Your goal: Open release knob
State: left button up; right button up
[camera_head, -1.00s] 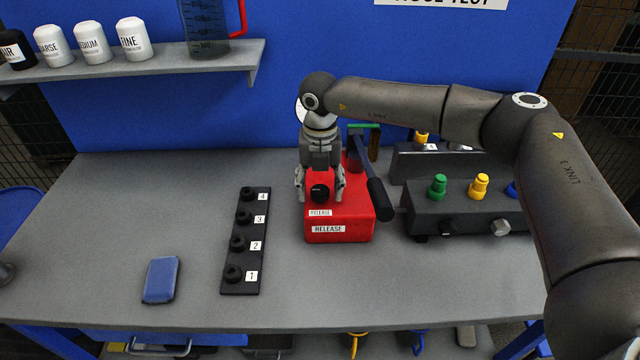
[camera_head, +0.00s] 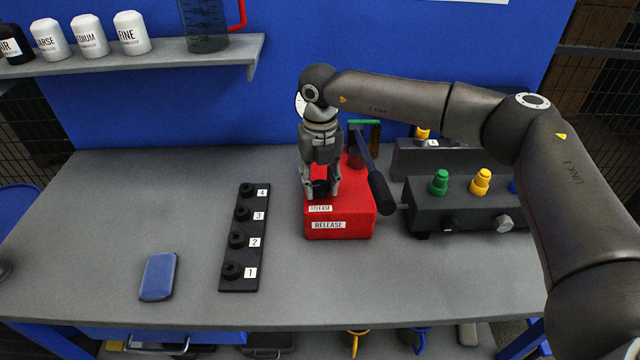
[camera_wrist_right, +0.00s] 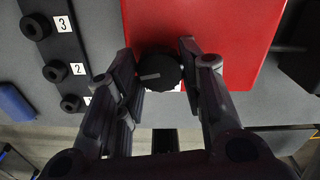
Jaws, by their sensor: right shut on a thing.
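The release knob (camera_head: 320,188) is a black round knob on top of the red box (camera_head: 340,229), which carries two RELEASE labels. In the right wrist view the knob (camera_wrist_right: 158,71) shows a pale pointer line turned toward the left. My right gripper (camera_head: 321,190) comes down from above, with one finger on each side of the knob. In the right wrist view its fingertips (camera_wrist_right: 160,68) close on the knob's two sides. The fingers partly hide the knob in the head view. My left gripper is not in view.
A black-handled lever (camera_head: 376,180) leans over the red box's right side. A dark box with green and yellow knobs (camera_head: 462,215) stands to the right. A black strip with numbered pegs (camera_head: 241,268) and a blue block (camera_head: 158,277) lie to the left on the grey table (camera_head: 110,220).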

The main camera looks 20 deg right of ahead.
jog(key=n+b, duration=0.2)
jog(key=n, duration=0.1)
jog(key=shift+f+n, duration=0.15)
jog(key=shift+n, duration=0.15)
jog(key=n+b, duration=0.1)
jog(key=n, duration=0.2)
jog(key=shift+n+b, duration=0.3)
jog(key=shift+b, duration=0.05)
jog(key=n+b, duration=0.1)
jog(key=n, duration=0.3)
jog(key=shift+n, duration=0.3)
jog(key=shift+r+n+b, duration=0.2)
jog(key=shift+n+b, duration=0.4)
jog(key=shift+n, duration=1.2)
jog(key=o, duration=1)
jog(key=shift+o, duration=0.2)
